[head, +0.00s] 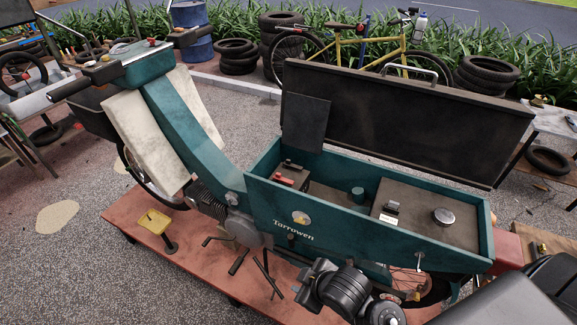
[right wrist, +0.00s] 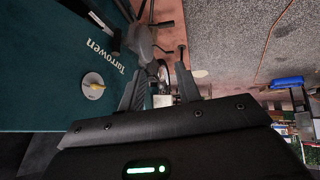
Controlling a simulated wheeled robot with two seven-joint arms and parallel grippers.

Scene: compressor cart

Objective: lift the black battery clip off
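In the head view, a dark battery (head: 301,174) sits in the left end of the open teal box (head: 340,226) of a scooter. A red part (head: 284,181) shows on its near side. A small black part (head: 291,163) at its far side looks like the black battery clip; it is too small to tell how it is seated. My right gripper (right wrist: 162,92) is outside the box, low in front of the "Tarrowen" side panel. Its two fingers are apart in the right wrist view, with nothing held between them. My left gripper is out of view.
The box's dark lid (head: 400,120) stands open behind it. A round cap (head: 443,216) and a small black fitting (head: 391,207) sit on the box's right-hand cover. The scooter stands on a red platform (head: 150,228). A yellow bicycle (head: 385,52) and tyres are behind.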

